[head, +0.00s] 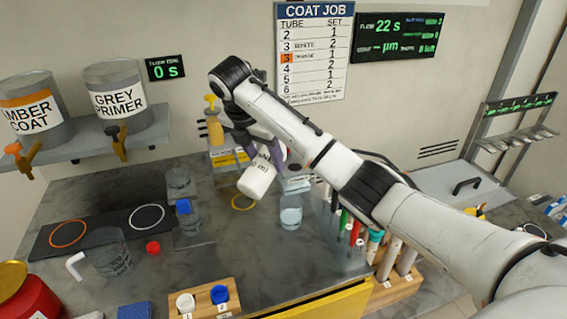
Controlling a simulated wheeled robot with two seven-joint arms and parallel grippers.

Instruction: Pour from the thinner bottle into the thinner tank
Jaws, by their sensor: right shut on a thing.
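My right gripper (262,148) is shut on a white bottle (257,182). Its printed label is partly covered and only "ml" reads clearly. The bottle is tilted, held above the counter near a yellow ring mark (243,202). I cannot tell which end is its mouth, and no stream shows. A clear vessel with pale liquid (290,213) stands just right of the bottle, apart from it. Clear containers stand to the left, one at the back (178,182) and one in front (187,218) with a blue piece. No readable label tells which is the thinner tank. My left gripper is out of view.
Amber coat (37,112) and grey primer (118,97) tanks with taps sit on a left shelf. A glass beaker (110,255) stands front left. Several coloured tubes stand in a rack under my right arm.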

